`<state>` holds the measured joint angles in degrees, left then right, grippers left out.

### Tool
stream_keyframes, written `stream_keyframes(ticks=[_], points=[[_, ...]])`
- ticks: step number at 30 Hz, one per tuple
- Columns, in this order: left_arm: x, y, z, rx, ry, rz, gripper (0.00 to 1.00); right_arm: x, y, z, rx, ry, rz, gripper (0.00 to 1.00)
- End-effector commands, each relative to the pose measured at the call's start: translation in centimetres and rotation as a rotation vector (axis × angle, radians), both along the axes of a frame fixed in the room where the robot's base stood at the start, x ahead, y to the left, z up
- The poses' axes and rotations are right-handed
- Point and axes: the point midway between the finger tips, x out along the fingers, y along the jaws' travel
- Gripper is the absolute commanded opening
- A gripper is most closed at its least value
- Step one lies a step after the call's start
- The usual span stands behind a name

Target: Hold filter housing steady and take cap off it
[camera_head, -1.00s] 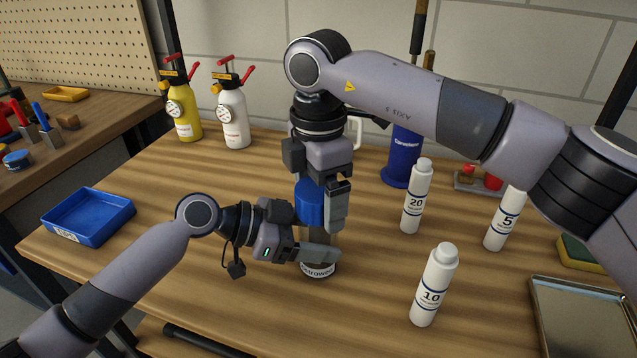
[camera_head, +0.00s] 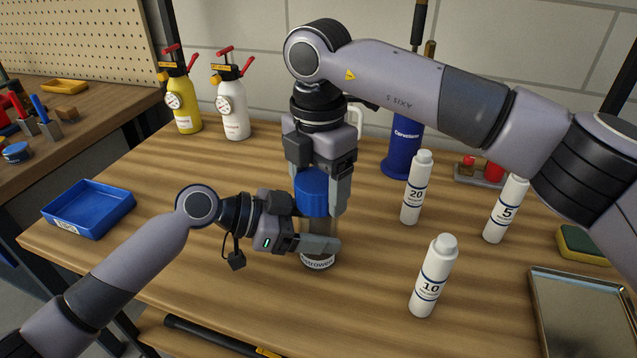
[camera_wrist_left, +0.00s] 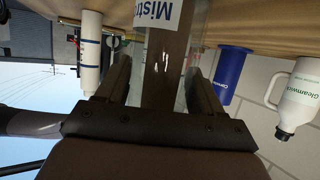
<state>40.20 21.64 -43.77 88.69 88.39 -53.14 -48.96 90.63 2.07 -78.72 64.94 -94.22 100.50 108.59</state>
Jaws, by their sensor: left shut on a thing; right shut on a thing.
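The filter housing (camera_head: 318,262) stands upright on the wooden bench in the head view, with a label round its base. My left gripper (camera_head: 322,243) is shut on its lower body from the left. In the left wrist view the housing (camera_wrist_left: 165,60) shows between my left fingers. The blue cap (camera_head: 311,190) is at the top of the housing. My right gripper (camera_head: 325,200) points down from above and is shut on the cap.
White tubes marked 20 (camera_head: 416,188), 5 (camera_head: 505,209) and 10 (camera_head: 433,277) stand to the right. A blue tray (camera_head: 112,209) lies at the left, a metal tray (camera_head: 585,318) at the front right. Spray bottles (camera_head: 233,105) stand behind. The bench between blue tray and bottles is clear.

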Motion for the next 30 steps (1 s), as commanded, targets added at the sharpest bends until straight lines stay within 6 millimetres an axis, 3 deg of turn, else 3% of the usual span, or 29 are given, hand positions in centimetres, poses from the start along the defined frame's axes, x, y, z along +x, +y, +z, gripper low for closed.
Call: stream_keyframes(ticks=[2,3,4,5,16,25,26,30], points=[[0.0,0.0,0.0,-0.001,-0.001,0.0,0.0,0.0,0.0,0.0,0.001,-0.001,0.0,0.36],[0.0,0.0,0.0,-0.001,-0.001,0.0,0.0,0.0,0.0,0.0,0.001,-0.001,-0.001,0.86],[0.0,0.0,0.0,-0.001,-0.001,0.0,0.0,0.0,0.0,0.0,0.001,-0.001,-0.001,0.95],[0.0,0.0,0.0,-0.001,-0.001,0.0,0.0,0.0,0.0,0.0,0.001,-0.001,-0.001,0.98],[0.0,0.0,0.0,-0.001,0.0,0.0,0.0,0.0,0.0,0.6,0.0,-0.001,-0.002,0.98],[0.0,0.0,0.0,-0.001,0.0,0.0,0.0,0.0,0.0,4.2,0.001,-0.002,-0.002,0.98],[0.0,0.0,0.0,-0.001,0.0,0.0,0.0,0.0,0.1,4.4,0.001,-0.002,-0.001,0.93],[0.0,0.0,0.0,-0.001,0.0,0.0,0.0,0.0,0.1,5.8,0.003,-0.003,0.028,0.93]])
